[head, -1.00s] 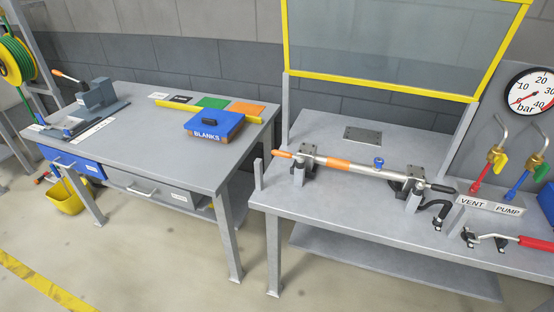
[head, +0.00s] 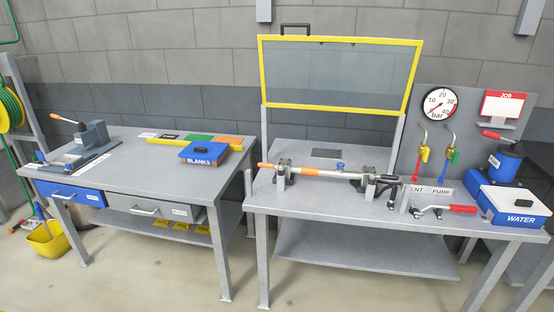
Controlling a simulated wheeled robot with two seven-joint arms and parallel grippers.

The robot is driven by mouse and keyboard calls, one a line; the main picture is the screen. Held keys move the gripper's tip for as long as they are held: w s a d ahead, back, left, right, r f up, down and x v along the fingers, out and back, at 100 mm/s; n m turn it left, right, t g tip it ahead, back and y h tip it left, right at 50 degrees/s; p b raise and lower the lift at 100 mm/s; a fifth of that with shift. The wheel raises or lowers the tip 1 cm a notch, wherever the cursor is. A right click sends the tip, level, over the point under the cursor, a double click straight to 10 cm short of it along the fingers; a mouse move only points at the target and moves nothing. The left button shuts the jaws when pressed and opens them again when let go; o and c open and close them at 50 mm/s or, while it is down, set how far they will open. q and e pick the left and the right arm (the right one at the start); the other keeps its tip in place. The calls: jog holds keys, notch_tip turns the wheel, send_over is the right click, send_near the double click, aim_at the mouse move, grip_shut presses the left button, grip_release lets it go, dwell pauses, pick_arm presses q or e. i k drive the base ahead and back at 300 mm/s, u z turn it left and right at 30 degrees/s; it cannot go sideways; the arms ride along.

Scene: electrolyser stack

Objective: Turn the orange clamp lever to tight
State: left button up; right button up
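A small lever with an orange grip (head: 265,165) sticks out to the left from the left clamp block (head: 284,172) on the right bench. A silver tube (head: 330,173) with an orange band (head: 306,172) lies across the left and right clamp blocks. The right clamp block (head: 371,186) has a lever with a black grip (head: 389,178) pointing right. I cannot tell from here how tight either clamp is. Neither of my grippers is in view.
A raised yellow-framed clear shield (head: 338,72) stands behind the tube. Valves marked VENT and PUMP (head: 440,190), a red-handled lever (head: 461,209) and a WATER box (head: 514,206) are on the right. The left bench (head: 150,165) holds a blue BLANKS box (head: 203,153).

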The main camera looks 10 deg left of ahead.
aim_at(280, 167)
jog(key=i, duration=1.25)
jog(key=u, duration=0.6)
